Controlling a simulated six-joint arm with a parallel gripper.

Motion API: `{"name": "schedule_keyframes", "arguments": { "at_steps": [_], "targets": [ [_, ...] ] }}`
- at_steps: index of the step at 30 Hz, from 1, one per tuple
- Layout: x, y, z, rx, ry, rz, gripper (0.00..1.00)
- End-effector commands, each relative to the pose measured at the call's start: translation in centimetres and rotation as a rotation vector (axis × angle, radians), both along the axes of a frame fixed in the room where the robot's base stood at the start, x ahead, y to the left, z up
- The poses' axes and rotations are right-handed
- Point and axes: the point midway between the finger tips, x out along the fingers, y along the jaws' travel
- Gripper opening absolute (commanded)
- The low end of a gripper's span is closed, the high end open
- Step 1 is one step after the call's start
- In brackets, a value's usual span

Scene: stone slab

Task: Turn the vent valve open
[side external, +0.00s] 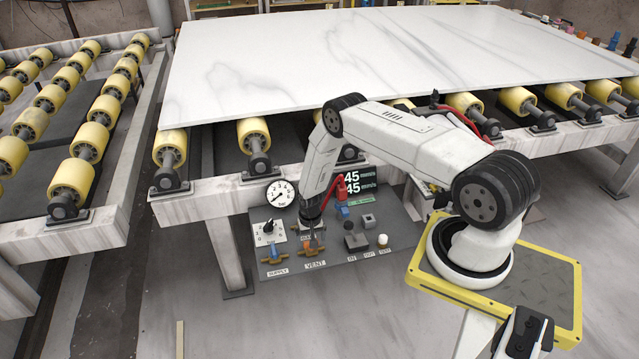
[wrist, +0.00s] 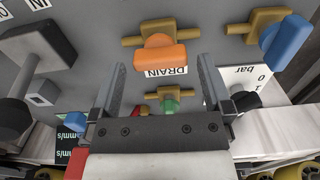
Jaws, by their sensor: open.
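The vent valve (side external: 314,249), with a brass body and an orange handle, is on the grey control panel above the VENT label. In the wrist view its orange handle (wrist: 166,56) lies roughly along the brass pipe, near the top centre. My gripper (side external: 312,230) points down at the panel, just above this valve. The wrist view shows the gripper (wrist: 159,68) open, with its two fingers apart and nothing held between them. The orange handle lies just beyond the fingertips; I cannot tell whether they touch it. A green-handled valve (wrist: 169,101) shows between the fingers, beside the DRAIN label.
The blue-handled supply valve (side external: 272,255) is left of the vent valve; it also shows in the wrist view (wrist: 285,42). A pressure gauge (side external: 280,194), black knob (side external: 268,227) and push-buttons (side external: 357,242) share the panel. A marble slab (side external: 400,60) lies on rollers behind.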

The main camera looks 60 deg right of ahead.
Motion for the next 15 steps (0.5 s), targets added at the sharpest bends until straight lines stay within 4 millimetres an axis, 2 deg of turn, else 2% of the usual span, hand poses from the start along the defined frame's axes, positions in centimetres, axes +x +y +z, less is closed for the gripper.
{"name": "schedule_keyframes", "arguments": {
  "at_steps": [15],
  "targets": [
    [0.0, 0.0, 5.2, 0.000, 0.000, -0.002, 1.00]
  ]
}}
